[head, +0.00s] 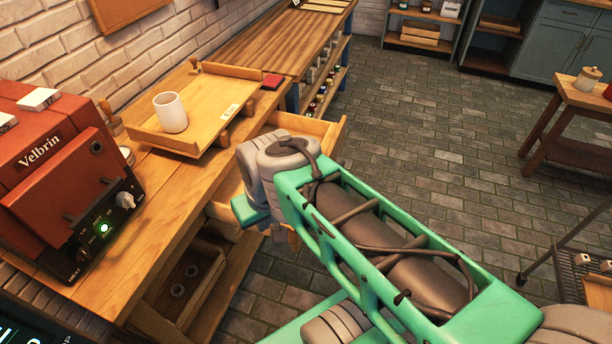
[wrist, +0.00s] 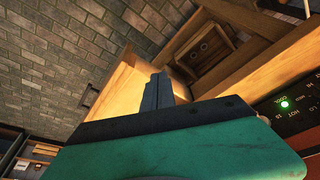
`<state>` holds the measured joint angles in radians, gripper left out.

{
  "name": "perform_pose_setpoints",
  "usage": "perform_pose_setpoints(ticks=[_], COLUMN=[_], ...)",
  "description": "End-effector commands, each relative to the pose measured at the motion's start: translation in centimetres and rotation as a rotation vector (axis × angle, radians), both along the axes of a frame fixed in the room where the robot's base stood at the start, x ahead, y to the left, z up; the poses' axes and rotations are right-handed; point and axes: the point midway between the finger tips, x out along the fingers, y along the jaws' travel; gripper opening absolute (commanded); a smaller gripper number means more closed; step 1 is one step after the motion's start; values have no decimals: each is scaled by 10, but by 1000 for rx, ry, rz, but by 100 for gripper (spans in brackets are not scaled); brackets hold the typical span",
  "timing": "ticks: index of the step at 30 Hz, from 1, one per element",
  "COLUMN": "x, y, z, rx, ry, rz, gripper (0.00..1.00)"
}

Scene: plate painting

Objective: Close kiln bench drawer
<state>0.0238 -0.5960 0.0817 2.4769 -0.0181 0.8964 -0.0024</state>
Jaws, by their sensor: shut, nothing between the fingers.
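The kiln bench drawer (head: 307,126) is pulled out from under the bench top. Its pale wooden far side and front show past my arm in the head view; my wrist covers much of the rest. In the wrist view the drawer (wrist: 124,92) fills the middle, with a dark handle (wrist: 88,95) on its outer face at the left. My gripper (wrist: 158,82) is shut and empty, its grey fingers overlapping the drawer's wood in the picture. I cannot tell whether they touch it. In the head view my fingers are mostly hidden behind the arm.
The kiln bench (head: 110,265) carries a red kiln (head: 60,150) with a lit green lamp, and a wooden tray (head: 215,105) with a white cup (head: 170,112). An open shelf with a small crate (head: 183,280) lies below.

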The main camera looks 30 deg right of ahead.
Motion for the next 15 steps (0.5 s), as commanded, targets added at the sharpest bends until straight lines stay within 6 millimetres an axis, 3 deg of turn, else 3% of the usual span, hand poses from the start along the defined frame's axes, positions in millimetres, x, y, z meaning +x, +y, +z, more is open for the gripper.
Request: perform_pose_setpoints(ticks=[5,9,11,12,15], x=[37,63,64,61,45], y=[-63,-154,-198,-227,-288], z=[-23,-55,-69,-78,-96], rx=[64,167,213,241,298], ry=[-16,-82,-125,-158,-244], rz=[-161,-341,-425,-481,-599], gripper=[0,0,0,0,0])
